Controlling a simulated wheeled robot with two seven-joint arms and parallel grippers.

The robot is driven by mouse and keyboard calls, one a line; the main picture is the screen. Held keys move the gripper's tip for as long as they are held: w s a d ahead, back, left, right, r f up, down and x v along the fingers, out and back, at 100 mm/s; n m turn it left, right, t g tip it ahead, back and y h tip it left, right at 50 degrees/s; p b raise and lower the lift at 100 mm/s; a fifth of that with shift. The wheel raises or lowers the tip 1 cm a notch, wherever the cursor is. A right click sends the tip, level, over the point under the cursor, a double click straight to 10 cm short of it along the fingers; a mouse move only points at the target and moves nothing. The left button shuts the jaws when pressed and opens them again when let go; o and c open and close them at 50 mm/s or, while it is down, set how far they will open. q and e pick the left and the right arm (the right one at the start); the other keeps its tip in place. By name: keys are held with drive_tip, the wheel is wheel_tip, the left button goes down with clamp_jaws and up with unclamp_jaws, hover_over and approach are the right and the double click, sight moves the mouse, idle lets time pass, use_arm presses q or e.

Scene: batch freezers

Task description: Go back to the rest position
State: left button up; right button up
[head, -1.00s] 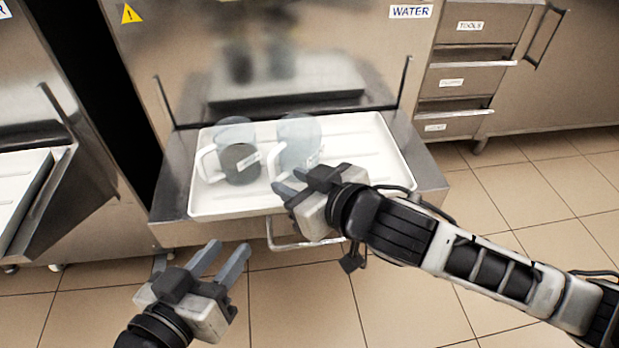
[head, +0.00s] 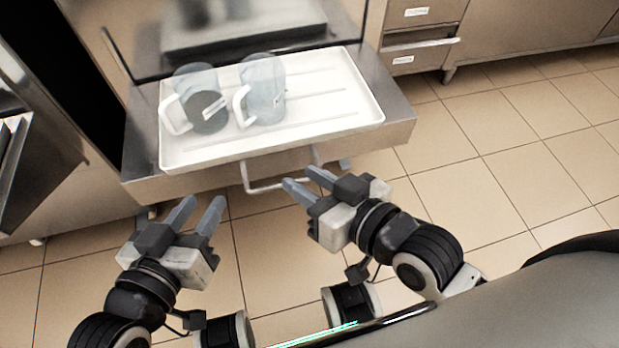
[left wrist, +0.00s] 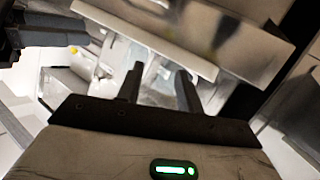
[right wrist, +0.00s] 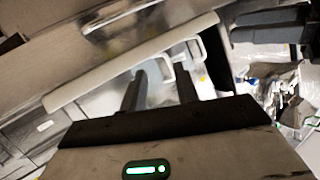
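My left gripper (head: 194,214) is open and empty over the floor, in front of the steel counter at the left. Its two fingers also show apart in the left wrist view (left wrist: 161,82). My right gripper (head: 303,178) is open and empty, just in front of the tray's edge and near the handle below it. Its fingers show apart in the right wrist view (right wrist: 160,88). Both arms are drawn in close to my body, with the grippers side by side.
A white tray (head: 340,88) on the steel shelf (head: 396,113) holds two clear jugs with white handles, one with dark contents (head: 205,110) and one pale (head: 262,92). A bar handle (head: 262,190) juts out below. Drawers (head: 425,45) stand behind right; the right floor is clear.

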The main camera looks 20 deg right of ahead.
use_arm(q)
drive_tip(key=shift+w+r, duration=0.1)
drive_tip(key=shift+r, duration=0.1)
